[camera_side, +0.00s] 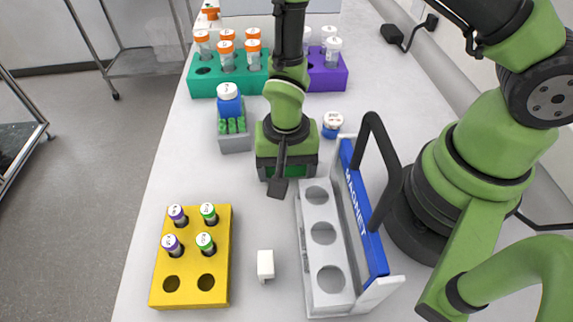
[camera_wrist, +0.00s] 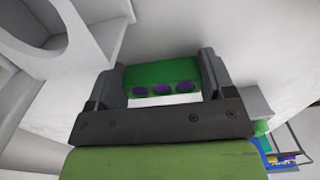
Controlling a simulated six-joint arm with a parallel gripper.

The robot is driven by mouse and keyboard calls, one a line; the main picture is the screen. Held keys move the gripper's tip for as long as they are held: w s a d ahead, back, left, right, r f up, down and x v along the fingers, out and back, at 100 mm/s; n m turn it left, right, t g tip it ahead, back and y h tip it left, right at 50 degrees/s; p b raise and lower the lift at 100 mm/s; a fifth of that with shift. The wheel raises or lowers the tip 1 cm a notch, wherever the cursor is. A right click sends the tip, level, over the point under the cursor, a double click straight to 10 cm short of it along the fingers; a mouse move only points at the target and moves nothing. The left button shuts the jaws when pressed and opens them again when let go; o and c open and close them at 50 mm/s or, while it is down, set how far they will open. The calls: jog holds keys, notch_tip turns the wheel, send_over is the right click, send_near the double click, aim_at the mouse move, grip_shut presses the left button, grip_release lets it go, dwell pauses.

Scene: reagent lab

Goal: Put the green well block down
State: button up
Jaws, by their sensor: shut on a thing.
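The green well block (camera_wrist: 162,72) shows in the wrist view with a row of purple-looking wells. It sits between the two fingers of my gripper (camera_wrist: 158,88), which is shut on it. In the side view my gripper (camera_side: 284,180) points down at the middle of the bench, just left of the magnet rack's far end. There only a dark green strip of the block (camera_side: 299,171) shows behind the near finger. I cannot tell whether the block touches the bench.
The magnet rack (camera_side: 318,205) stands close on the right. A grey holder (camera_side: 235,144) with green tubes and a blue bottle is at left. A yellow tube rack (camera_side: 192,284) and a small white block (camera_side: 265,265) are nearer. Green (camera_side: 202,84) and purple (camera_side: 327,80) racks stand behind.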

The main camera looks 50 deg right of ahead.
jog(key=shift+f, duration=0.15)
jog(key=o, duration=0.9)
jog(key=s+d+r+n+t+y, duration=0.1)
jog(key=d+r+t, duration=0.1)
jog(key=r, duration=1)
jog(key=s+d+r+n+t, duration=0.1)
jog(key=d+r, duration=0.1)
jog(key=r, duration=0.9)
jog(key=shift+s+d+r+n+t+y, duration=0.15)
jog(key=shift+s+d+r+n+t, duration=0.45)
jog(key=shift+s+r, duration=0.75)
jog(key=shift+s+d+r+n+t+y, duration=0.2)
jog(key=shift+s+d+r+n+t, duration=0.2)
jog(key=shift+s+r+t, duration=0.7)
jog(key=shift+s+d+r+n+t+y, duration=0.15)
jog(key=shift+s+d+r+n+t, duration=0.3)
jog(key=shift+s+r, duration=1.15)
